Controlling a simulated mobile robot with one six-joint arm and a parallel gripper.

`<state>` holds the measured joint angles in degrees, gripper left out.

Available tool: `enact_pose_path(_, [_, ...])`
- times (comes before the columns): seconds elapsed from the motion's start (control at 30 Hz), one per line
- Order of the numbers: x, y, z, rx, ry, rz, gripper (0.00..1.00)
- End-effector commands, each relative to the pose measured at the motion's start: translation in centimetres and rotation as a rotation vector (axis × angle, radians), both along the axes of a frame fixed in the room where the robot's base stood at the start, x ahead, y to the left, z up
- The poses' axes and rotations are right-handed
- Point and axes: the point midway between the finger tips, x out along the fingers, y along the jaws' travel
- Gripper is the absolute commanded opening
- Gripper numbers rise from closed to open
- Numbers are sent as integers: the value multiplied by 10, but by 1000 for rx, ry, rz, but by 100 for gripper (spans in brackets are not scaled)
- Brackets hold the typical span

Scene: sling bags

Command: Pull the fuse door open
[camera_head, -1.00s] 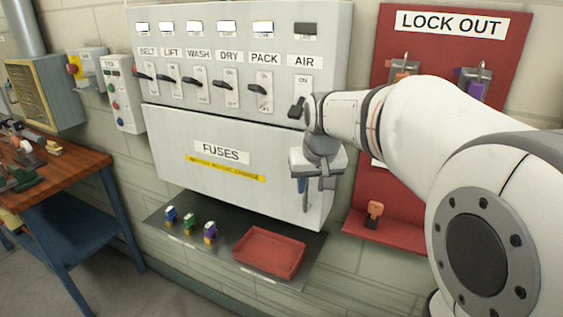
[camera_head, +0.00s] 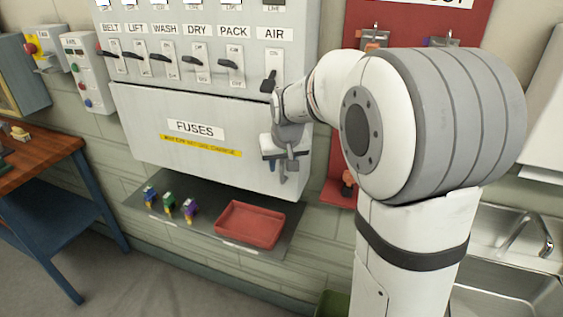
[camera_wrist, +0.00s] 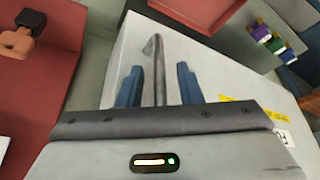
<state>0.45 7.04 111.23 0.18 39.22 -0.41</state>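The fuse door (camera_head: 150,120) is a wide pale grey panel with a FUSES label and a yellow strip, below the switch row. It looks closed in the head view. My gripper (camera_head: 279,168) is at the door's right end. In the wrist view, the door's grey bar handle (camera_wrist: 157,70) stands between the two blue fingers of my gripper (camera_wrist: 159,87). Gaps show on both sides of the handle, so the fingers are open around it and not clamped. The gripper hides part of the handle in the head view.
Below the door, a dark shelf (camera_head: 140,201) holds several small coloured fuses (camera_head: 169,203) and a red tray (camera_head: 250,223). The AIR switch (camera_head: 269,82) is just above my gripper. A red lockout board (camera_head: 337,190) is to the right, a workbench (camera_head: 60,152) to the left.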

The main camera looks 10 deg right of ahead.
Motion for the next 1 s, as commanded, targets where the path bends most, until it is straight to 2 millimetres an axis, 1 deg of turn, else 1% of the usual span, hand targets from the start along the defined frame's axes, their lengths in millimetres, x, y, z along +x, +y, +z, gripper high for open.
enact_pose_path(0.03, [0, 0, 0, 0, 0, 0, 33])
enact_pose_path(0.07, [0, 0, 0, 0, 0, 0, 30])
enact_pose_path(0.43, [0, 1, 0, 0, 0, 1, 0])
enact_pose_path(0.87, [0, 1, 1, 0, 0, 1, 0])
enact_pose_path(1.0, [-4, 3, 1, 0, -1, -10, 0])
